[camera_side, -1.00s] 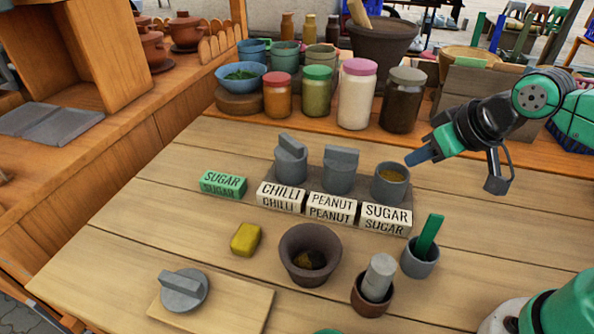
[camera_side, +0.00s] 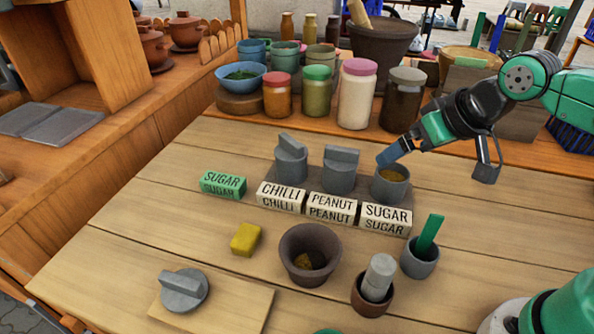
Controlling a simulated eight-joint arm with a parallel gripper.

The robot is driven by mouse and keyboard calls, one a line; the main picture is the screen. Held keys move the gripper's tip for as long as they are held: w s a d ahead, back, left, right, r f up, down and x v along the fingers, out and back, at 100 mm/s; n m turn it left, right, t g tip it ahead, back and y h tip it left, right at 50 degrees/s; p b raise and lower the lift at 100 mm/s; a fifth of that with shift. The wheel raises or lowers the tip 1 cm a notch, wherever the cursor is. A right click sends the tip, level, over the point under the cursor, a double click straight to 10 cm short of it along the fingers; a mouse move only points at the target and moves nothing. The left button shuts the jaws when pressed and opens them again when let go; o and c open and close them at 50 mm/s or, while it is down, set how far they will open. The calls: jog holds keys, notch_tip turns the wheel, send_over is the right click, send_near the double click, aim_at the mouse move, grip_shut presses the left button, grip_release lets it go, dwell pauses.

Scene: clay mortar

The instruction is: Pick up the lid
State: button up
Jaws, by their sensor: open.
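A grey round lid (camera_side: 184,290) with a raised bar handle lies on a thin wooden board (camera_side: 240,308) at the front left. My gripper (camera_side: 436,166) is open and empty, above and to the right of the sugar pot, far from the lid. Its blue finger (camera_side: 389,153) is near the open pot's rim; contact cannot be told. The grey sugar pot (camera_side: 390,187) has no lid and holds yellowish-brown contents.
A clay mortar (camera_side: 310,240), a cup with a pestle (camera_side: 375,285), a grey cup with a green handle (camera_side: 420,256), a yellow block (camera_side: 246,239) and a green sugar block (camera_side: 222,184) stand between. Jars (camera_side: 357,95) line the back.

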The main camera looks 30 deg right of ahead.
jog(key=w+a+r+m+g+y, duration=0.1)
jog(key=w+a+r+m+g, duration=0.15)
jog(key=w+a, duration=0.4)
jog(key=m+g+h, duration=0.1)
jog(key=m+g, duration=0.3)
jog(key=m, duration=0.2)
send_over(179, 280)
jog(key=f, duration=0.9)
jog(key=shift+w+d+f, duration=0.2)
jog(key=shift+d+f, duration=0.05)
jog(key=shift+f, duration=0.05)
jog(key=shift+s+a+f, duration=0.15)
jog(key=shift+a+f, duration=0.1)
jog(key=shift+f, duration=0.4)
notch_tip(179, 280, down, 5)
jog(key=shift+r, duration=0.1)
jog(key=shift+c, duration=0.2)
